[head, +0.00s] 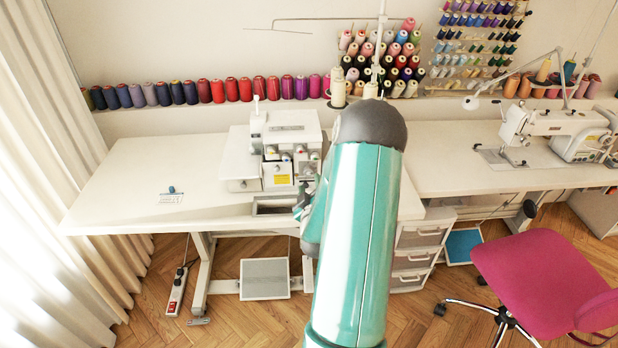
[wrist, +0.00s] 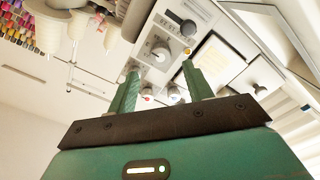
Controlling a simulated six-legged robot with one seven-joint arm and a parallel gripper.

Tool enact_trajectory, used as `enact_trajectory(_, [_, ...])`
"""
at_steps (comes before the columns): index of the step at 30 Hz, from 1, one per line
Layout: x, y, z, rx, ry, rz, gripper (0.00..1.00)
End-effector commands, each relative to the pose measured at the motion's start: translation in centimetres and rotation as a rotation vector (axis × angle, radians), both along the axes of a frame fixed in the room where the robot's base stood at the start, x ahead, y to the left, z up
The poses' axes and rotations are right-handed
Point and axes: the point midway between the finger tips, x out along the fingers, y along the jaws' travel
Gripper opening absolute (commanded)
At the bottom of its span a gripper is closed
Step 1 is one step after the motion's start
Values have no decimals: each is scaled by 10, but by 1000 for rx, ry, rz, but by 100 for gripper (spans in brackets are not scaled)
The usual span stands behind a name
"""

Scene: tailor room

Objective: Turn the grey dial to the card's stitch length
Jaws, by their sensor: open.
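The white sewing machine (head: 290,133) stands on the left table, with a small yellow-marked panel (head: 281,180) low on its front. In the wrist view, a grey dial (wrist: 160,53) sits on a pale plate on the machine, just beyond and between my fingertips. My gripper (wrist: 160,69) is open, with its two green fingers apart and nothing visibly held. I cannot tell whether a finger touches the dial. In the head view my arm hides most of the gripper. A pale, dark-edged panel (wrist: 217,62) is beside the right finger; I cannot read a stitch length on it.
Thread cones (wrist: 55,28) show at the wrist view's upper left. The table's left part (head: 140,180) is mostly clear, with a small blue-topped item (head: 171,190). A pink chair (head: 540,270) stands right.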

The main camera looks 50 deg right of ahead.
Motion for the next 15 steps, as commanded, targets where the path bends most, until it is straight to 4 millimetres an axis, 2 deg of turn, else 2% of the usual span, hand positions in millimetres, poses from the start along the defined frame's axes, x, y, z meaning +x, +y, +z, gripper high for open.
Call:
enact_trajectory(6, [23,-27,0,0,-1,-1,51])
enact_trajectory(15, [31,-36,0,1,0,1,51])
